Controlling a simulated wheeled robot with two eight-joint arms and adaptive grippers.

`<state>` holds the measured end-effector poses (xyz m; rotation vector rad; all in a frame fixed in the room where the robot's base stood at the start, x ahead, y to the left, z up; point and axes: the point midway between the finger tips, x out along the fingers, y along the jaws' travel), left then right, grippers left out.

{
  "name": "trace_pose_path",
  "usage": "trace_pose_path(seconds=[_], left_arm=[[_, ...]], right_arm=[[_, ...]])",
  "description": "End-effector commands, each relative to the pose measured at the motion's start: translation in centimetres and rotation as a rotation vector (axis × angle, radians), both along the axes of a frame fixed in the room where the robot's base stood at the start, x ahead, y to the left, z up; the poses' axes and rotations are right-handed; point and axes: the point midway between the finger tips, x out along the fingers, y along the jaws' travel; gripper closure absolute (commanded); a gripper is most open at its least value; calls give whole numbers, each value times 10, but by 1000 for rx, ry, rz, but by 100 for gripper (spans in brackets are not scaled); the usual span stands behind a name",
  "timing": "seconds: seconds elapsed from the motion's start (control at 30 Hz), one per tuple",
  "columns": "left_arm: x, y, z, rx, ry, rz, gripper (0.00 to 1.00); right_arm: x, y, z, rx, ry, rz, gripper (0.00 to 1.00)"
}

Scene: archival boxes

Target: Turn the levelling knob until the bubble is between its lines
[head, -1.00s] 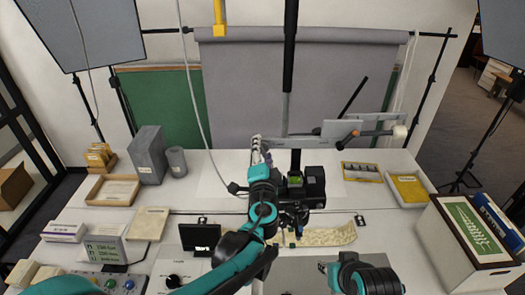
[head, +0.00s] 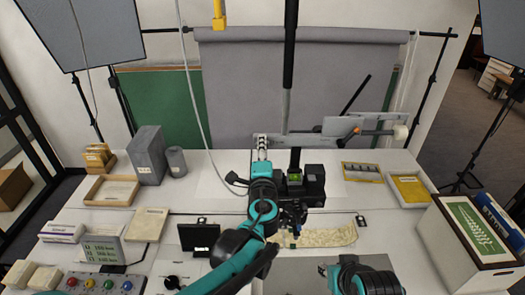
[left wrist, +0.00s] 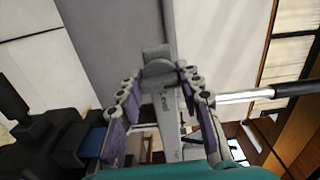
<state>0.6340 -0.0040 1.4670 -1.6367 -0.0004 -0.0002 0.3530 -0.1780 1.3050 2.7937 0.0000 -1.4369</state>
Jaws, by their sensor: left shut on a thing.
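The levelling knob (left wrist: 158,72) is a grey rounded piece between the two fingers of my left gripper (left wrist: 160,82) in the left wrist view. The fingers are shut on it. In the head view my left gripper (head: 262,152) is at the left end of the grey cross arm (head: 300,141), and the knob is mostly hidden there. A small green level vial (head: 295,177) sits on top of the black camera (head: 312,184). The bubble and its lines are too small to read. My right arm is low at the right, with its gripper (head: 323,269) small and its jaws unclear.
A black column (head: 290,60) rises behind the camera. A tan strip (head: 325,237) lies on the table below it. A small screen (head: 200,237) and a button panel (head: 105,284) are at left. A large box (head: 455,245) stands at right.

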Motion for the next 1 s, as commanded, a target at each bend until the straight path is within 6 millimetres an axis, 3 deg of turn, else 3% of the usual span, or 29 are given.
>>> trace_pose_path(seconds=[0.17, 0.2, 0.27, 0.67, 1.0], left_arm=[[-1, 0, -1, -4, 1, -1, 94], [-1, 0, -1, -4, 1, -1, 60], [-1, 0, -1, -4, 1, -1, 44], [-7, -1, 0, -4, 1, -1, 44], [-75, -1, -1, -4, 1, -4, 44]], right_arm=[[0, 0, 0, 0, 0, 0, 69], [0, 0, 0, 0, 0, 0, 69], [0, 0, 0, 0, 0, 0, 69], [0, 0, 0, 0, 0, 0, 69], [0, 0, 0, 0, 0, 0, 69]])
